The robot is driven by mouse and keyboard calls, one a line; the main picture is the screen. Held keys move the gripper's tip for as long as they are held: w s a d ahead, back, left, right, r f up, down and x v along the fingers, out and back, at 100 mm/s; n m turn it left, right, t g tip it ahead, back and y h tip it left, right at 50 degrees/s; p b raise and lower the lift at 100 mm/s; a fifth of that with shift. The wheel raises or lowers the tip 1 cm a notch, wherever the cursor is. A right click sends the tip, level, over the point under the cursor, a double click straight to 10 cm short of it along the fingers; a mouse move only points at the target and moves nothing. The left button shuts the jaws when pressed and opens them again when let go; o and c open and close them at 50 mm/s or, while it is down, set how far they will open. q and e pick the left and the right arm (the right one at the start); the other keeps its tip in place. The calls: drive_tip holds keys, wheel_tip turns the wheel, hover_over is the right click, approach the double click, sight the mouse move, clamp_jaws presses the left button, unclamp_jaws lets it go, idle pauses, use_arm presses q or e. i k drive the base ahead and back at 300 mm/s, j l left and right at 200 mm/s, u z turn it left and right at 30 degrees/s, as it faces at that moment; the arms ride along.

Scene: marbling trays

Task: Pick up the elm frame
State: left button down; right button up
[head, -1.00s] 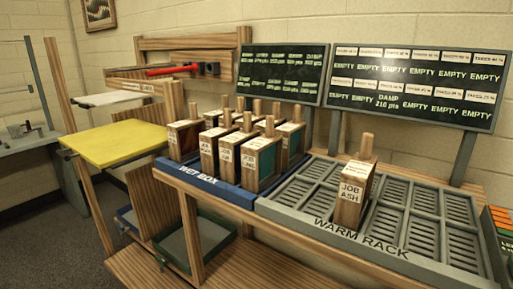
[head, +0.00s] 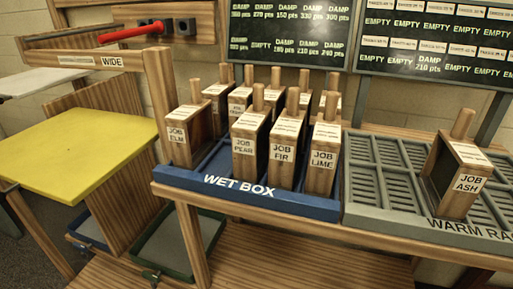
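The elm frame (head: 188,137) is a wooden block with a peg handle on top and a white label reading JOB ELM. It stands upright at the left end of the blue wet box (head: 250,199). Several similar frames stand beside and behind it, among them the pear frame (head: 244,158), the fir frame (head: 286,152) and the lime frame (head: 322,160). Neither of my grippers shows in the head view.
The grey warm rack (head: 372,207) to the right holds the ash frame (head: 456,180); its other visible slots look empty. A yellow board (head: 75,150) lies left of the wet box. A red-handled tool (head: 130,32) and two dark boards (head: 290,40) are behind.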

sight(190, 130)
drive_tip(key=i+l, duration=0.2)
drive_tip(key=l, duration=0.15)
drive_tip(key=i+l, duration=0.2)
drive_tip(key=l, duration=0.2)
drive_tip(key=i+l, duration=0.2)
drive_tip(key=l, duration=0.15)
